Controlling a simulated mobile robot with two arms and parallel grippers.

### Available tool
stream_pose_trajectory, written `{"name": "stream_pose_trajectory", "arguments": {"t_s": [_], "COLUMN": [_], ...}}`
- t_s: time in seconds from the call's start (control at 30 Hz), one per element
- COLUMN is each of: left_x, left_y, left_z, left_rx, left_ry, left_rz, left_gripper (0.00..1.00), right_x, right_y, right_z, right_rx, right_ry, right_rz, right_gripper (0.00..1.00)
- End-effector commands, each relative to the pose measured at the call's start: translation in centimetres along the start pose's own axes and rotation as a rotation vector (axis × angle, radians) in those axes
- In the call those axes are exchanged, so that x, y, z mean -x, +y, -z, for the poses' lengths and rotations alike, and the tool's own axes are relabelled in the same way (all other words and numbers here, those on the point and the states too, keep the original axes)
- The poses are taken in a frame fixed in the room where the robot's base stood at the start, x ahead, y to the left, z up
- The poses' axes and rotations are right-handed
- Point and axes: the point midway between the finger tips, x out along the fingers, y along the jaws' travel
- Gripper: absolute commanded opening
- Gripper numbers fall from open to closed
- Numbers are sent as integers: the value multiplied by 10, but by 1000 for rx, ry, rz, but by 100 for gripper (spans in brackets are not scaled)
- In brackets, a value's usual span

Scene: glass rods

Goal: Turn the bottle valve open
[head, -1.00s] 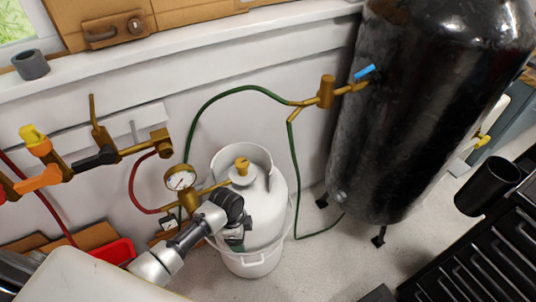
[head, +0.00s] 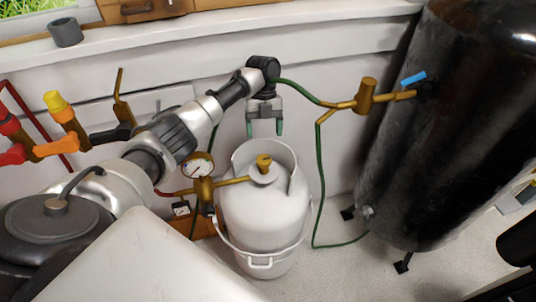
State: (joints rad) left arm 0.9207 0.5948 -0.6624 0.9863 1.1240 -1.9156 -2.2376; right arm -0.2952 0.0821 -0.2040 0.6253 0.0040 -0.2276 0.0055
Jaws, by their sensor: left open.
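The white gas bottle (head: 265,217) stands upright in a white bucket (head: 262,264) on the floor. Its brass valve knob (head: 264,161) sits on top, inside the bottle's collar. My left gripper (head: 265,129) is open and empty, pointing down above and behind the knob in the picture, apart from it. A brass pipe joins the valve to a round pressure gauge (head: 198,166) on the left. My right gripper does not show.
A large black tank (head: 430,130) with a blue-handled valve (head: 413,79) stands at the right. A green hose (head: 320,180) runs from its brass fitting. Wall valves with a yellow cap (head: 56,102) and orange handle (head: 53,147) are at the left. A grey ring (head: 66,32) sits on the ledge.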

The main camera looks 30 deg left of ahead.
Motion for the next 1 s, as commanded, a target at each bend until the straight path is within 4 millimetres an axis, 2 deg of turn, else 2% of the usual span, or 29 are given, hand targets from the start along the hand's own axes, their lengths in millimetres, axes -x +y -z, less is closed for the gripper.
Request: {"name": "stream_pose_trajectory", "arguments": {"t_s": [0.03,0.1,0.2,0.33,0.7,0.83,1.0], "left_x": [12,20,19,2,-65,-79,-85], "left_y": [4,7,8,8,7,6,6], "left_z": [-4,-6,-6,-5,-3,-3,-4], "left_rx": [-25,-54,-71,-71,-68,-68,-68], "left_ry": [7,17,23,25,23,23,21], "left_rz": [7,14,17,16,16,16,17], "left_gripper": [76,76,76,76,76,76,76], "right_x": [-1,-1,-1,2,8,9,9], "right_y": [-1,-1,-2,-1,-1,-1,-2], "right_z": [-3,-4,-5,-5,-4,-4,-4], "right_rx": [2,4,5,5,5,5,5], "right_ry": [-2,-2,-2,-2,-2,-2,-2], "right_rz": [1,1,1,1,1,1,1], "right_gripper": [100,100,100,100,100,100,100]}}
